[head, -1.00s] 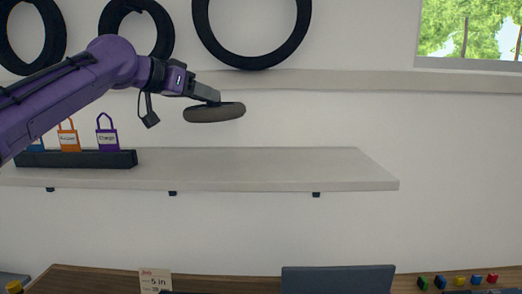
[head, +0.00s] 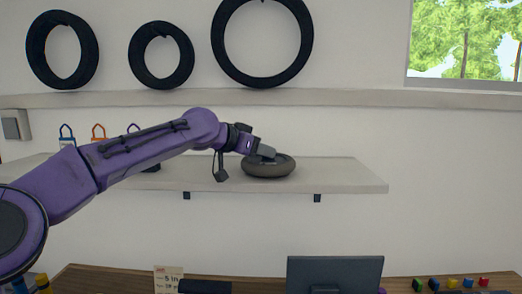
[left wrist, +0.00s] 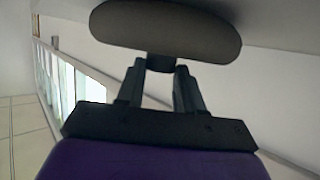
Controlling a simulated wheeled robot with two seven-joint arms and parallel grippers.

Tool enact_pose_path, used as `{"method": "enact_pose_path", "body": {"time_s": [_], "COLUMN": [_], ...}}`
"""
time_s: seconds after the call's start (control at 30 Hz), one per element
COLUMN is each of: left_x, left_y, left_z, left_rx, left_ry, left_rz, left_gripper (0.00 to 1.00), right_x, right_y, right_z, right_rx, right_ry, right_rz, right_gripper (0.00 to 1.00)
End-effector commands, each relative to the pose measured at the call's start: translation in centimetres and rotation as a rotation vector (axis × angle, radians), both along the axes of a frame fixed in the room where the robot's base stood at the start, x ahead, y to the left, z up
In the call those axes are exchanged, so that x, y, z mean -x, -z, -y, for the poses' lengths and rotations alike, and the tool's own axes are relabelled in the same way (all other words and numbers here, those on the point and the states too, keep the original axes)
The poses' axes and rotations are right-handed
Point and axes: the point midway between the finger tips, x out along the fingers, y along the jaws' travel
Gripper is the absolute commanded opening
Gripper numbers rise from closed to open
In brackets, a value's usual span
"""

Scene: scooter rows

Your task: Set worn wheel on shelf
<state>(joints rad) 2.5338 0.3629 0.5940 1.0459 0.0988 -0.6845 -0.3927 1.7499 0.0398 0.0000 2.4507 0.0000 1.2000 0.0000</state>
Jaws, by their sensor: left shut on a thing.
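The worn wheel (head: 270,168) is a small dark grey-brown disc, lying flat at the shelf's surface in the head view. The shelf (head: 335,178) is a pale wall board. My left gripper (head: 264,156) is shut on the wheel from its upper left side. In the left wrist view the wheel (left wrist: 165,28) fills the top, with the two fingers of the left gripper (left wrist: 160,68) meeting at its near edge. I cannot tell whether the wheel's underside touches the shelf or sits just above it. My right gripper is not in view.
The shelf's right part is bare. A monitor (head: 335,272) and small coloured blocks (head: 453,282) are below on the desk.

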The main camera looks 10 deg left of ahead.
Motion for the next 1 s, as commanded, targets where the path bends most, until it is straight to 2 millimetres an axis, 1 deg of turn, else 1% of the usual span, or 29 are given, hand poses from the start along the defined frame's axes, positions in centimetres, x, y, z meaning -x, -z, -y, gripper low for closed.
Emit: {"method": "enact_pose_path", "body": {"time_s": [0.13, 0.17, 0.2, 0.23, 0.67, 0.77, 0.8, 0.87, 1.0], "left_x": [-0.3, -0.4, -0.4, -0.4, -0.3, -0.3, 0.1, 1.1, 4.0], "left_y": [0.6, 0.8, 0.7, 0.7, 0.6, -0.2, 0.0, -0.4, -1.7], "left_z": [0.0, 0.0, 0.0, 0.0, -0.1, 0.0, -0.4, -1.1, -3.0], "left_rx": [0.003, 0.001, 0.001, 0.001, 0.002, 0.002, 0.002, 0.003, 0.005], "left_ry": [-0.002, -0.001, -0.001, -0.001, -0.001, -0.001, -0.002, -0.003, -0.003], "left_rz": [0.0, -0.003, -0.003, -0.003, -0.002, -0.001, 0.0, 0.003, 0.004], "left_gripper": [0.0, 0.4, 0.53, 0.62, 0.62, 0.62, 0.62, 0.62, 0.62], "right_x": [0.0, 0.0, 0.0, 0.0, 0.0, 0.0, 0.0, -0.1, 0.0], "right_y": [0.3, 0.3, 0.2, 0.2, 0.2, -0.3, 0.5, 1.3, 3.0], "right_z": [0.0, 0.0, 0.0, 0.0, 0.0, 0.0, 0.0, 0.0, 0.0], "right_rx": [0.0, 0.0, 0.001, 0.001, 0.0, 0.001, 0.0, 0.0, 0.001], "right_ry": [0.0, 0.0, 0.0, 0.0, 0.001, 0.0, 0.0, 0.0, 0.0], "right_rz": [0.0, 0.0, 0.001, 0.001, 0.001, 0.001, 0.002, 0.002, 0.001], "right_gripper": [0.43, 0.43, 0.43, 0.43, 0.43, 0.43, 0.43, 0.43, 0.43]}}
